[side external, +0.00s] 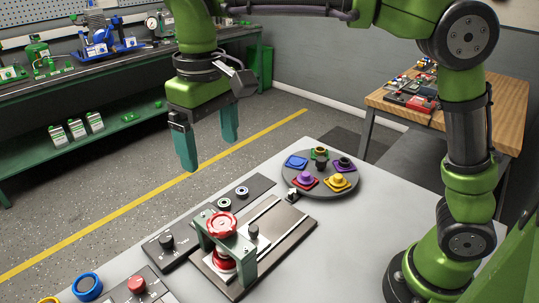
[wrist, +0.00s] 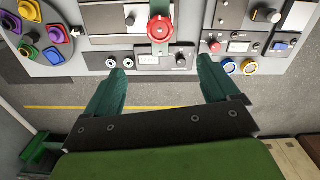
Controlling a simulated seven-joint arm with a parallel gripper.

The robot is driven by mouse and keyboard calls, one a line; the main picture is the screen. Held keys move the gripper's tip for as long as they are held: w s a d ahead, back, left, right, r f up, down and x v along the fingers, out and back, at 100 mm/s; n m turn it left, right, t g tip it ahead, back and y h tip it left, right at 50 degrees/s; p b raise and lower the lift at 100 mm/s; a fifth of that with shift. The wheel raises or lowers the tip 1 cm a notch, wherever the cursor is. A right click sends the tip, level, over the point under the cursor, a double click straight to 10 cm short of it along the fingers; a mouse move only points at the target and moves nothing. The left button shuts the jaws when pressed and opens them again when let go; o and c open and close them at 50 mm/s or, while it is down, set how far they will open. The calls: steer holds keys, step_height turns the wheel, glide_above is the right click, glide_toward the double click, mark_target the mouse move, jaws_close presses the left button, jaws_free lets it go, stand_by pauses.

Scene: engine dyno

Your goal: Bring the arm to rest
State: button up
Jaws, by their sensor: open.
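My gripper (side external: 208,150) hangs from my green arm in the side external view, fingers pointing down. Its two teal fingers are wide apart with nothing between them. It is above the far edge of the grey table (side external: 370,205), clear of everything on it. In the wrist view my gripper (wrist: 160,88) also shows open and empty, with the table's fixtures beyond the fingertips.
A green-framed press with a red handwheel (side external: 221,225) stands on the table; it also shows in the wrist view (wrist: 159,30). A round turntable (side external: 320,181) holds several coloured pieces. A control panel (side external: 166,243) lies alongside. A wooden bench (side external: 470,110) stands right, a green workbench (side external: 90,130) behind.

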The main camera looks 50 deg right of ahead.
steer(key=s+d+f+m+t+y, duration=0.1)
steer(key=s+d+f+m+t, duration=0.1)
steer(key=s+d, duration=0.4)
steer(key=s+d+f+m+t+y, duration=0.1)
steer(key=s+d+f+m+t, duration=0.2)
steer(key=d, duration=0.9)
steer(key=s+m+t, duration=0.1)
steer(key=s+t, duration=0.1)
steer(key=s, duration=0.1)
steer(key=shift+s+d+f, duration=0.2)
steer(key=shift+d+f, duration=0.15)
steer(key=shift+d, duration=0.05)
